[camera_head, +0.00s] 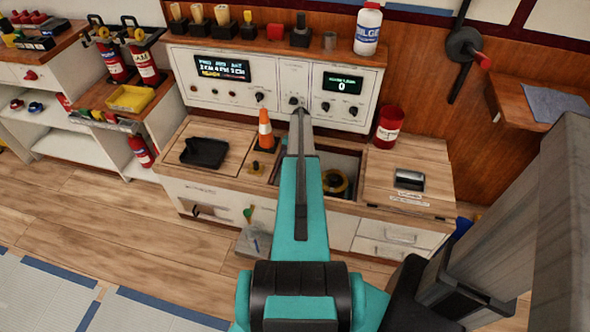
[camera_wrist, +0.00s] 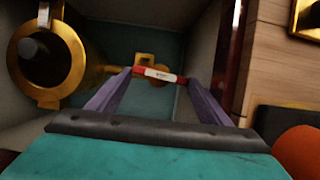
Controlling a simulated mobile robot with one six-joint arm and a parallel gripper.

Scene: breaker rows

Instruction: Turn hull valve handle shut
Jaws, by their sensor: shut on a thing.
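In the wrist view the valve handle (camera_wrist: 160,74) is a short red bar with a white label, lying across the picture at a slight tilt. Brass valve parts (camera_wrist: 145,59) show just behind it. My gripper (camera_wrist: 158,82) has a finger at each end of the red bar and is shut on it. The handle is down inside an open bay (camera_head: 318,163) in the counter. In the head view my teal arm covers the gripper and the handle. I cannot tell from this view how far the valve is turned.
A large brass ring fitting (camera_wrist: 47,60) stands left of the fingers, close to the bay wall. A control panel (camera_head: 275,85) rises behind.

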